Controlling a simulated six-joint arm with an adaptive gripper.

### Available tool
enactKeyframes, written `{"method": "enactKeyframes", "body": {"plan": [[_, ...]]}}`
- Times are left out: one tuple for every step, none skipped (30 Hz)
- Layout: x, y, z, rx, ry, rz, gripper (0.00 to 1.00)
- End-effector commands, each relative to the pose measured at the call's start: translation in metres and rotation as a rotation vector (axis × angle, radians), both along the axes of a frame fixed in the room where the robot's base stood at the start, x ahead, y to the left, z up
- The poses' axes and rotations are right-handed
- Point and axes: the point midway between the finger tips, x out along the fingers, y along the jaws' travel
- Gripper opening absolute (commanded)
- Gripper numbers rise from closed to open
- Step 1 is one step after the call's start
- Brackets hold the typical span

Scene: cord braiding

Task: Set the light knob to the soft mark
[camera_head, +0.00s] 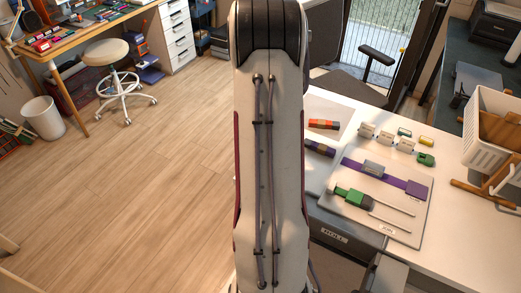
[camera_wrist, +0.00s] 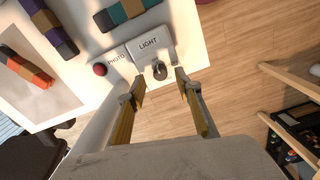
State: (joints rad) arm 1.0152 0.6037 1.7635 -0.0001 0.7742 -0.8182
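The light knob (camera_wrist: 160,72) is a small dark round knob at the near edge of a grey-white box labelled LIGHT (camera_wrist: 149,43) in the wrist view. My gripper (camera_wrist: 161,84) is open, with its two yellow-padded fingers apart on either side of the knob in the picture. I cannot tell whether either finger touches it. No soft mark can be read, and the knob's setting is too small to tell.
A red button (camera_wrist: 100,69) beside a PHOTO label sits left of the light box. Cord bundles, one orange (camera_wrist: 27,66) and one teal-and-orange (camera_wrist: 125,10), lie near. In the head view, a board (camera_head: 405,232) with purple and green pieces and a white basket (camera_head: 488,125) occupy the worktop.

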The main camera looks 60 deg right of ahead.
Motion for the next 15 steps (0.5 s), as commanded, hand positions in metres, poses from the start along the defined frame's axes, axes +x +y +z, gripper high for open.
{"method": "enactKeyframes", "body": {"plan": [[0.0, 0.001, -0.007, 0.002, 0.002, 0.0, 0.34], [0.0, 0.001, -0.01, 0.002, 0.002, 0.0, 0.34], [0.0, 0.001, -0.014, 0.002, 0.002, 0.0, 0.34], [0.0, 0.001, -0.017, 0.002, 0.002, 0.0, 0.34], [-0.001, 0.001, -0.02, 0.002, 0.002, 0.0, 0.34], [0.0, 0.001, -0.023, 0.002, 0.002, 0.0, 0.34], [0.0, 0.001, -0.025, 0.001, 0.001, 0.0, 0.34], [0.0, 0.0, -0.027, 0.001, 0.001, 0.0, 0.34], [0.0, 0.0, -0.029, 0.001, 0.001, 0.0, 0.34], [0.0, 0.0, -0.03, 0.001, 0.001, 0.0, 0.34], [0.0, 0.001, -0.031, 0.001, 0.001, 0.0, 0.34], [0.0, 0.001, -0.032, 0.001, 0.001, 0.0, 0.34], [0.0, 0.001, -0.032, 0.001, 0.001, 0.0, 0.34], [0.0, 0.0, -0.032, 0.001, 0.001, 0.0, 0.34], [0.0, 0.0, -0.032, 0.001, 0.001, 0.0, 0.34]]}}
